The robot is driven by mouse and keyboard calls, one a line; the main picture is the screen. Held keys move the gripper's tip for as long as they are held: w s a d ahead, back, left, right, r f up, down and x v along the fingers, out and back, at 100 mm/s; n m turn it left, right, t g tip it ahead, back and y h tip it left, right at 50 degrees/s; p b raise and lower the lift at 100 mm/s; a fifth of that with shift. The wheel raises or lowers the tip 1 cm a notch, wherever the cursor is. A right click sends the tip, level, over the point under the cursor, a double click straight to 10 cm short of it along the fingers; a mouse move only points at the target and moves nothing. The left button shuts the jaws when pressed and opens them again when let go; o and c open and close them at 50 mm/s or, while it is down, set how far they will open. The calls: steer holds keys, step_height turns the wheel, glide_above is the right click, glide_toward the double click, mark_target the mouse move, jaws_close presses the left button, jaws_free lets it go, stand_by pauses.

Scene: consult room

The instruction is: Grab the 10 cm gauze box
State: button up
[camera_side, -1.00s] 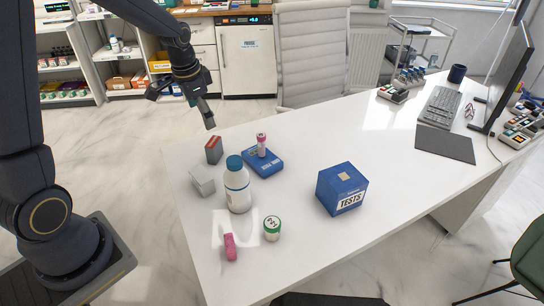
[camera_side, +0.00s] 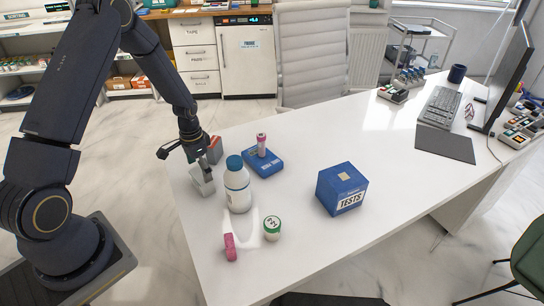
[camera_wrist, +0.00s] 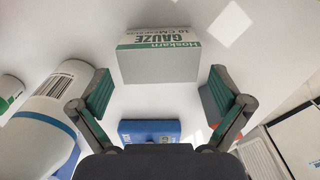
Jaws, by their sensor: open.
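The gauze box (camera_side: 201,181) is a small white-grey box near the left edge of the white desk. In the wrist view the gauze box (camera_wrist: 160,58) shows a green and white label reading "GAUZE" and "10 CM", and lies ahead of the fingertips, roughly centred between them. My gripper (camera_side: 195,158) is over the desk's left edge, close above the box. Its two green-padded fingers (camera_wrist: 161,88) are spread apart with nothing between them. In the side view the gripper partly covers the box, and whether a finger touches it I cannot tell.
A white bottle with a blue cap (camera_side: 237,186) stands close right of the gauze box. A red and grey box (camera_side: 215,149) is just behind the gripper. A blue box (camera_side: 264,163) bears a small tube (camera_side: 262,144). A green-lidded jar (camera_side: 272,229), pink item (camera_side: 230,247) and TESTS box (camera_side: 342,189) stand further off.

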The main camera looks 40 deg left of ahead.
mark_target(201, 174)
step_height(201, 174, down, 5)
steer(key=shift+s+f, duration=0.1)
steer(key=c, duration=0.9)
